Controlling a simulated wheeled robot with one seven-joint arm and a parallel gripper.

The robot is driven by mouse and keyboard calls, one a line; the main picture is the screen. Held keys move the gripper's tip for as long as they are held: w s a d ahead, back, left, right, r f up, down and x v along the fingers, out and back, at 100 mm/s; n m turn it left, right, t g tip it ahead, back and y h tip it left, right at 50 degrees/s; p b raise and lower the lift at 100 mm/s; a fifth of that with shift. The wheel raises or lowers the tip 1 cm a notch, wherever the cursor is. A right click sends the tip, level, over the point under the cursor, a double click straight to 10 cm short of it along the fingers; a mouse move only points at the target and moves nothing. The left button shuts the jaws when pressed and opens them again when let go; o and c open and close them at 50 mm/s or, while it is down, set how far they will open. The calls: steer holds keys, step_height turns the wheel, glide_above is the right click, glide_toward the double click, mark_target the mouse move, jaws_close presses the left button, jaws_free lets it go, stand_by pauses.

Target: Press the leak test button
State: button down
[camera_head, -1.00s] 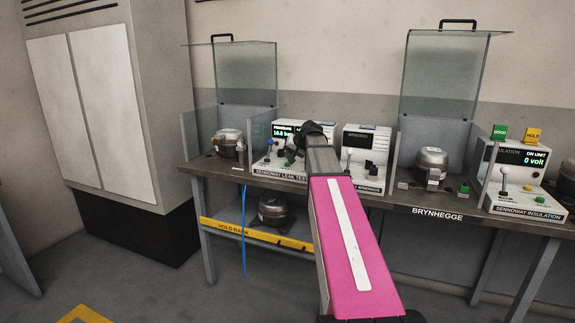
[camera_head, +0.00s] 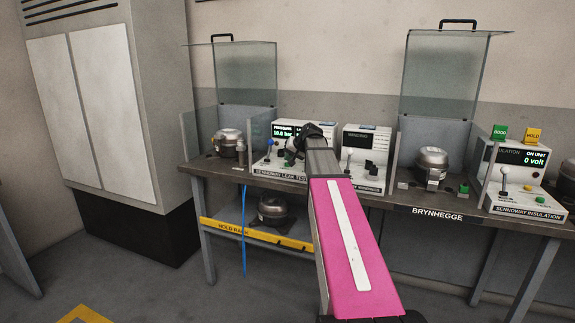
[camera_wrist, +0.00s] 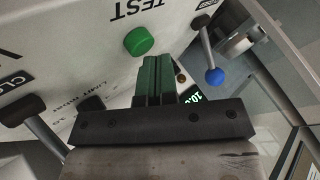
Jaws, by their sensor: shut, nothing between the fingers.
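The leak test button is a round green button (camera_wrist: 139,41) beside the word TEST on the white panel, seen in the wrist view. The leak test unit (camera_head: 281,175) stands on the bench in the head view, its display lit and partly covered by my arm. My gripper (camera_wrist: 157,58) is shut and empty, its green fingers side by side. The fingertips are close to the button, which shows just past them and slightly to the left; a touch cannot be made out. In the head view my gripper (camera_head: 293,155) is over the unit's front, and the button is hidden.
A blue-knobbed lever (camera_wrist: 213,75) is right of my fingers in the wrist view, and a black-knobbed lever (camera_wrist: 25,110) is at left. A compressor (camera_head: 228,143) sits left of the unit, under a raised clear guard (camera_head: 246,75). Another unit (camera_head: 365,145) stands at right.

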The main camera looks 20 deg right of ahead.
steer(key=shift+f, duration=0.4)
stand_by(0.4)
steer(key=shift+r, duration=0.95)
steer(key=shift+r, duration=2.5)
